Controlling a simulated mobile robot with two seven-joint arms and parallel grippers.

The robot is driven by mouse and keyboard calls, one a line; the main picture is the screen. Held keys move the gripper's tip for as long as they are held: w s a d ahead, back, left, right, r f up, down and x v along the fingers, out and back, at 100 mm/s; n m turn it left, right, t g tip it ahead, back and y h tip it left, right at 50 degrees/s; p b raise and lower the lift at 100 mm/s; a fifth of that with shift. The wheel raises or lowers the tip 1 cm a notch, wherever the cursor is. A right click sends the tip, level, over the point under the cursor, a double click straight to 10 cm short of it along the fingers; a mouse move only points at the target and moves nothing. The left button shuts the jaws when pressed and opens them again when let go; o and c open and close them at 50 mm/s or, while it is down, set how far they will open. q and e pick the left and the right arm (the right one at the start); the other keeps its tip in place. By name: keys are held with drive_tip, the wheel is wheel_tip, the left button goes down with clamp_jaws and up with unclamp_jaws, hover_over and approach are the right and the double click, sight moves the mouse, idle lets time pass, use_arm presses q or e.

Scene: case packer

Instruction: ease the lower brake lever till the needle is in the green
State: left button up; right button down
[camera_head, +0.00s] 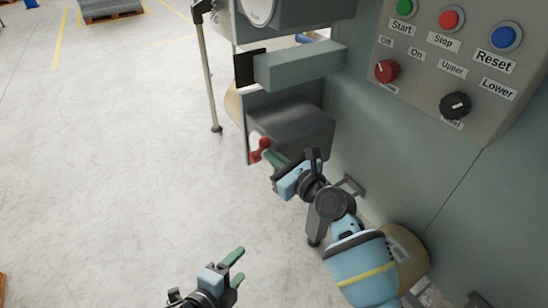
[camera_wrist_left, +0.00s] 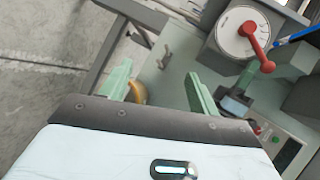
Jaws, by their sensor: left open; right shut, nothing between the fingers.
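The red lower brake lever (camera_head: 262,150) sits on the front of the lower dark housing (camera_head: 290,122), largely edge-on in the head view. The left wrist view shows a red lever (camera_wrist_left: 257,45) lying across a white round dial (camera_wrist_left: 238,31); its needle and any green band are too small to read. My right gripper (camera_head: 269,157) is shut, its green fingertips right beside the red lever; I cannot tell whether they touch it. My left gripper (camera_head: 236,268) is open and empty, low over the floor and apart from the lever; its fingers also show in the left wrist view (camera_wrist_left: 160,88).
A control panel (camera_head: 460,60) with buttons and knobs is at upper right. A green-grey beam (camera_head: 300,66) juts out above the lower housing. Another white dial (camera_head: 258,10) is at the top. A metal leg (camera_head: 207,80) stands behind.

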use_arm(q)
drive_tip(key=s+a+f+n+g+y, duration=0.1)
drive_tip(key=s+a+f+n+g, duration=0.15)
drive_tip(key=s+f+n, duration=0.55)
drive_tip(key=s+a+f+n+g+y, duration=0.1)
drive_tip(key=s+a+n, duration=0.3)
drive_tip(key=s, duration=0.7)
drive_tip(key=s+a+f+n+g+y, duration=0.2)
drive_tip(key=s+f+n, duration=0.3)
drive_tip(key=s+n, duration=0.4)
drive_tip(key=r+p, duration=0.1)
drive_tip(key=w+r+m+p, duration=0.1)
drive_tip(key=a+r+t+p, duration=0.1)
drive_tip(key=shift+w+r+m, duration=0.2)
drive_tip(key=shift+w+m, duration=0.05)
drive_tip(key=shift+m, duration=0.05)
use_arm(e)
drive_tip(key=shift+w+a+r+g, duration=0.1)
drive_tip(key=shift+a+r+g, duration=0.05)
drive_tip(key=shift+r+g, duration=0.15)
use_arm(q)
drive_tip(key=shift+w+r+p, duration=0.65)
drive_tip(key=shift+r+p, duration=0.1)
drive_tip(key=shift+r, duration=0.2)
use_arm(e)
drive_tip(key=v, duration=0.7)
drive_tip(key=shift+s+d, duration=0.3)
drive_tip(key=shift+s, duration=0.05)
drive_tip(key=shift+r, duration=0.15)
